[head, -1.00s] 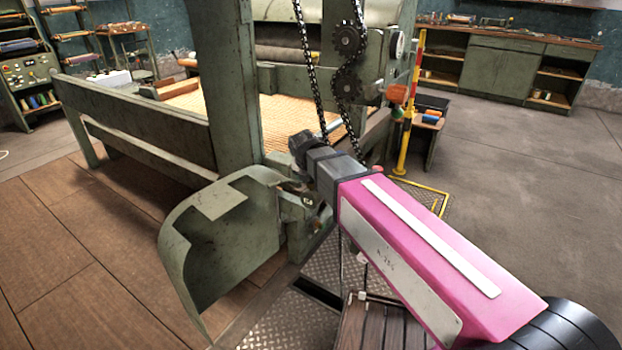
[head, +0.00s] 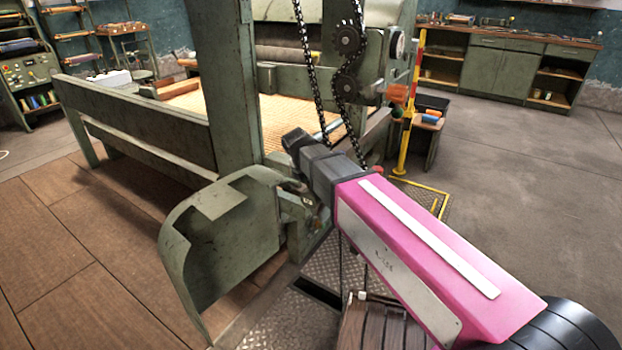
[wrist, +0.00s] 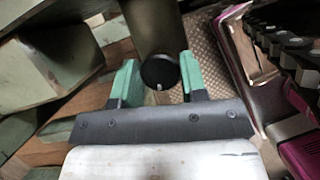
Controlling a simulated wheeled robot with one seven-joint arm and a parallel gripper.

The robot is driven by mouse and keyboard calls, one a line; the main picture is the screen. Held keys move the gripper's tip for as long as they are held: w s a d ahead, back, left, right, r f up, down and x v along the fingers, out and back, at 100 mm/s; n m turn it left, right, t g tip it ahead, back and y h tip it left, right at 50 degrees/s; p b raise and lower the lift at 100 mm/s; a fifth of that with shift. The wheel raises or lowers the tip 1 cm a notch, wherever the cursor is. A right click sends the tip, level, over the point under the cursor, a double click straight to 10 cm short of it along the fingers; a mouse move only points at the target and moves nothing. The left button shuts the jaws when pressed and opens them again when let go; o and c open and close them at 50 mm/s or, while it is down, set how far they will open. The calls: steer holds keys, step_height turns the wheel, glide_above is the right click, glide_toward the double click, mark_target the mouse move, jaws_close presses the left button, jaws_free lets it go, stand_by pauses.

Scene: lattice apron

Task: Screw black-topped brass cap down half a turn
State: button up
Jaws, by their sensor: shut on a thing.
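The black-topped brass cap (wrist: 159,72) shows in the wrist view as a round black disc with a small white mark near its lower rim. A dull brass-coloured cylinder (wrist: 152,25) extends beyond it toward the top of the picture. My gripper (wrist: 158,66) has green fingers on both sides of the cap and is shut on it. In the head view my arm reaches to the green machine (head: 235,90), near its curved guard (head: 215,235). The fingers and the cap are hidden there behind my wrist and the guard.
The curved guard stands close to the left of my wrist. Chains (head: 308,70) and sprockets (head: 347,40) hang just beyond it. The floor at the right is clear.

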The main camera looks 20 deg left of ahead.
steer(key=m+g+h, duration=0.1)
steer(key=m, duration=0.2)
steer(key=shift+a+m, duration=0.1)
steer(key=shift+m, duration=0.2)
steer(key=shift+m+g+h, duration=0.4)
steer(key=shift+m+g, duration=0.1)
steer(key=shift+m, duration=1.1)
steer(key=o, duration=0.9)
